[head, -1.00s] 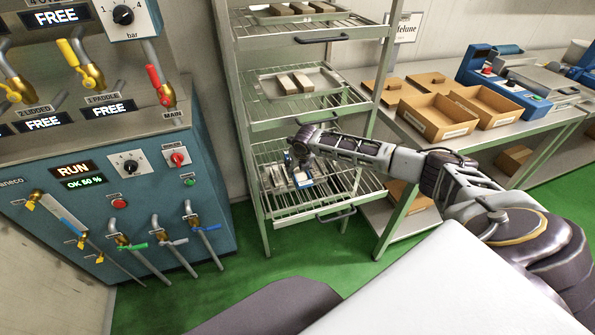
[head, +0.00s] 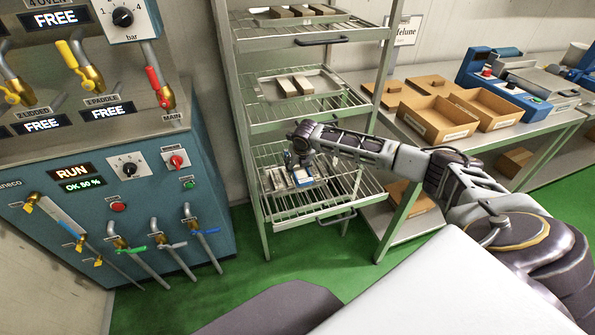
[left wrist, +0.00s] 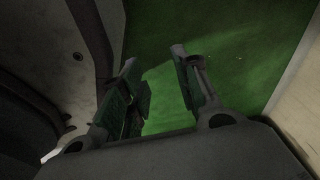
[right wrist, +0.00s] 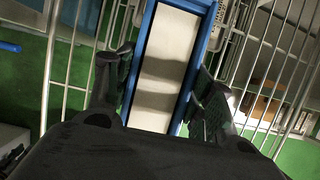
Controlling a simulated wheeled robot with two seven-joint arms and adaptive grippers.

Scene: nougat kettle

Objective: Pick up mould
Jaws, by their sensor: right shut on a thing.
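The mould (head: 302,178) is a blue-edged rectangular frame with a pale inside, at the lowest wire shelf of the rack. In the right wrist view the mould (right wrist: 169,62) lies lengthwise between the fingers, its blue long sides against them. My right gripper (head: 298,164) reaches down from above and is shut on the mould. It also shows in the right wrist view (right wrist: 160,95). I cannot tell whether the mould touches the shelf. My left gripper (left wrist: 160,72) is open and empty above the green floor; it is not seen in the head view.
The wire rack shelf (head: 290,213) has a front handle and side wires close around the mould. The blue kettle cabinet (head: 160,215) with levers stands left. A table with cardboard boxes (head: 437,119) stands right. Green floor is clear in front.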

